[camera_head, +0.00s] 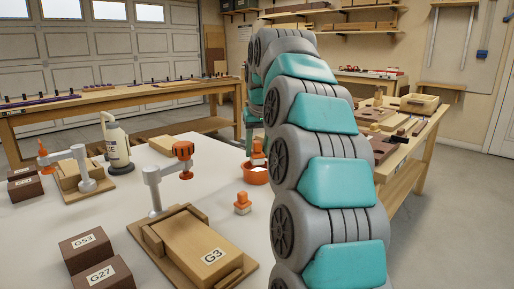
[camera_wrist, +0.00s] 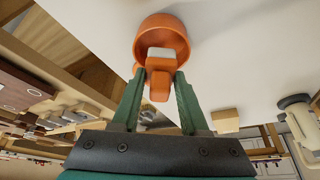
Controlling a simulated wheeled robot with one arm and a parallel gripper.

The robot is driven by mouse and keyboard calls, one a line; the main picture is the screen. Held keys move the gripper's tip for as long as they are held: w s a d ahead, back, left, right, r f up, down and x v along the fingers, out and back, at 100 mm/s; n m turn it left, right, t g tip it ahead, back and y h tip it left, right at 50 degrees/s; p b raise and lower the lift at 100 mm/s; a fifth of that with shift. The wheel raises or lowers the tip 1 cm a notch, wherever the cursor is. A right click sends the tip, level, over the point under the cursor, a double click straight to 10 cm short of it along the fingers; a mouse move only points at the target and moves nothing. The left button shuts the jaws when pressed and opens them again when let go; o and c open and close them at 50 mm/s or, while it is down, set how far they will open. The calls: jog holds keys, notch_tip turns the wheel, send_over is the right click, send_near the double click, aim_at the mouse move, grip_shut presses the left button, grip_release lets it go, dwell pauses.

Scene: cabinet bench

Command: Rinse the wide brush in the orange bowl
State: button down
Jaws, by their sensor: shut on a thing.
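The orange bowl (camera_head: 254,177) stands on the white bench top, partly hidden by my arm. In the wrist view the bowl (camera_wrist: 147,24) lies just beyond my fingertips, its opening facing the camera. My gripper (camera_wrist: 161,73) is shut on an orange brush (camera_wrist: 159,88) with a broad pale head (camera_wrist: 161,53). The pale head overlaps the bowl's opening; whether it touches the inside I cannot tell. In the head view the brush (camera_head: 257,159) shows over the bowl, beside my arm. A second orange brush-like piece (camera_head: 242,203) stands on the bench in front of the bowl.
A wooden block marked G3 (camera_head: 201,246) sits in a fixture with an orange-knobbed clamp (camera_head: 183,150). A similar clamp (camera_head: 43,147), a white bottle (camera_head: 116,142) and dark blocks (camera_head: 85,247) stand farther left. Bare bench top lies left of the bowl.

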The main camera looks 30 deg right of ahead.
jog(key=shift+f+b, duration=0.45)
jog(key=shift+f, duration=0.3)
jog(key=shift+f, duration=0.25)
jog(key=shift+f, duration=0.2)
dwell(0.5)
jog(key=shift+f+b, duration=0.35)
jog(key=shift+b, duration=0.05)
jog(key=shift+f, duration=0.2)
jog(key=shift+r, duration=0.25)
jog(key=shift+f, duration=0.2)
dwell(1.2)
jog(key=shift+r+p, duration=0.2)
jog(key=shift+p, duration=0.1)
jog(key=shift+f, duration=0.2)
dwell(1.4)
